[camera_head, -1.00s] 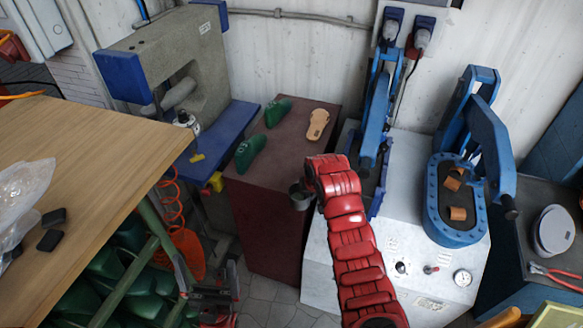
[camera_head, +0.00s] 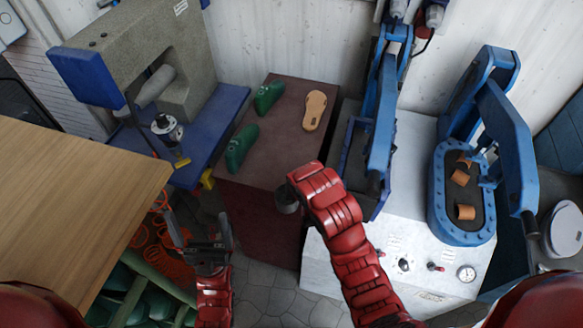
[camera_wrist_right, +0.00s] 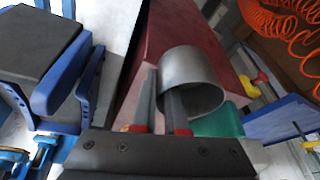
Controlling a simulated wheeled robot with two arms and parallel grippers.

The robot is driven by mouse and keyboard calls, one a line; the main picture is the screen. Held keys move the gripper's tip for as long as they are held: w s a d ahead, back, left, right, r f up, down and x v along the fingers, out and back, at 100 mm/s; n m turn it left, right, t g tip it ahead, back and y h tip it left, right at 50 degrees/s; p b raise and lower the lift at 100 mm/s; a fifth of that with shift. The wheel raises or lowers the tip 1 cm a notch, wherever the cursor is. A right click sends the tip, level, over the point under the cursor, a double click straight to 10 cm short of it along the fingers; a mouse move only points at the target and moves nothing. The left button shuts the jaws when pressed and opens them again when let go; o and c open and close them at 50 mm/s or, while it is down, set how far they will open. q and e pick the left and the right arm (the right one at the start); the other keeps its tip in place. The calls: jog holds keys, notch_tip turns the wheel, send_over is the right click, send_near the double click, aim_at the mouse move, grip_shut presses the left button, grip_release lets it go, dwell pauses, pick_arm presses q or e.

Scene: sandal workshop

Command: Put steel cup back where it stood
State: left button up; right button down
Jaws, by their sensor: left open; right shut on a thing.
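The steel cup (camera_wrist_right: 197,75) is in my right gripper (camera_wrist_right: 162,112), which is shut on its wall in the right wrist view. In the head view the steel cup (camera_head: 286,198) shows at the end of my red right arm, just off the front edge of the dark red cabinet (camera_head: 262,225). The arm hides the right gripper's fingers there. My left gripper (camera_head: 199,228) is open and empty, low in front of the blue bench and left of the cabinet.
Two green shoe lasts (camera_head: 241,147) and a tan sole (camera_head: 315,110) lie on the cabinet top. A wooden table (camera_head: 70,195) stands at left. A blue press (camera_head: 380,135) stands right of the cabinet. The cabinet top's front part is clear.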

jog(key=w+b, duration=0.2)
jog(key=w+f+b, duration=0.1)
jog(key=w+b, duration=0.1)
jog(key=w, duration=0.1)
jog(key=w+b, duration=0.2)
jog(key=w, duration=0.1)
jog(key=shift+f, duration=0.4)
jog(key=w, duration=0.2)
jog(key=w+r, duration=0.1)
jog(key=w, duration=0.1)
jog(key=shift+w+d, duration=0.1)
jog(key=shift+w, duration=0.05)
jog(key=shift+w+f+p, duration=0.2)
jog(key=shift+w+p, duration=0.25)
jog(key=shift+w, duration=0.25)
notch_tip(320, 180, down, 3)
jog(key=shift+r+p, duration=0.1)
jog(key=shift+p, duration=0.9)
jog(key=shift+f, duration=0.45)
jog(key=c, duration=1.4)
grip_release()
jog(key=shift+f, duration=0.15)
jog(key=o, duration=0.4)
